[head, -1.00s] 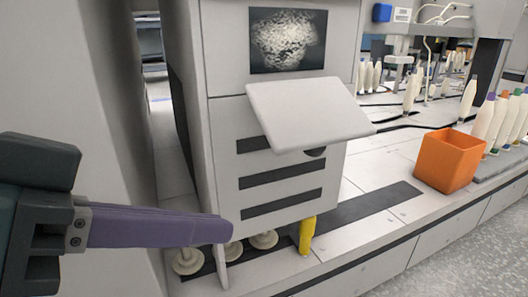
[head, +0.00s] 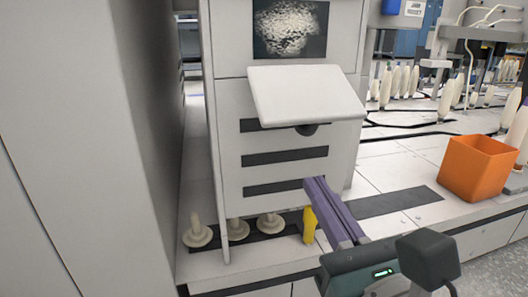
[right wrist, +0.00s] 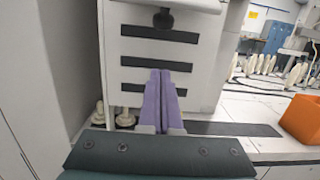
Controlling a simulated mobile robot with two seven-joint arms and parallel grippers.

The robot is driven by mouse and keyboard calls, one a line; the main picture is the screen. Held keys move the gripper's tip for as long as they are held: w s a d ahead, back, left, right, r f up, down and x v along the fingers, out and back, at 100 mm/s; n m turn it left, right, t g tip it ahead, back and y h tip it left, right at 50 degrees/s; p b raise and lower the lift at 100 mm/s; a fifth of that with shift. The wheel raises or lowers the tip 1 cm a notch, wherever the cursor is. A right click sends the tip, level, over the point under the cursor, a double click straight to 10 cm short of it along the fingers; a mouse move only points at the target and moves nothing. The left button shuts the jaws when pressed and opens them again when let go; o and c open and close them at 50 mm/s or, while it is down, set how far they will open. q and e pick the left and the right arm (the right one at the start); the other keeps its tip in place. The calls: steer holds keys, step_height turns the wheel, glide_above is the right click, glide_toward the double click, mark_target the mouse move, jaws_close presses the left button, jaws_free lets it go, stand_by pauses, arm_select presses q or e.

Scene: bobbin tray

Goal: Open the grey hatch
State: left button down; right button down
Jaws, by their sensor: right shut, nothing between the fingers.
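The hatch is seen as a pale grey flap (head: 306,94) on the front of a grey cabinet (head: 232,105), below a dark picture panel. It sticks out at a tilt, its lower edge away from the front. A dark round knob (head: 307,130) shows just under it; the knob is also at the top of the right wrist view (right wrist: 163,18). My right gripper (head: 318,182) has its purple fingers together and empty, pointing up at the cabinet's lower front, below the hatch and apart from it. The fingers also show in the right wrist view (right wrist: 160,73). My left gripper is out of view.
Dark slots (head: 285,157) cross the cabinet front. A yellow post (head: 308,224) stands under it, partly behind my right fingers. Several cream pegs (head: 197,235) stand lower left. An orange bin (head: 475,168) and white bobbins are to the right. A tall grey wall (head: 85,120) closes the left.

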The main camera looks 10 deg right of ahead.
mark_target(302, 101)
steer(key=w+r, duration=0.1)
steer(key=r, duration=0.1)
steer(key=w+r, duration=0.2)
steer(key=shift+w+r+p, duration=0.1)
steer(key=shift+p, duration=0.2)
steer(key=shift+w, duration=0.1)
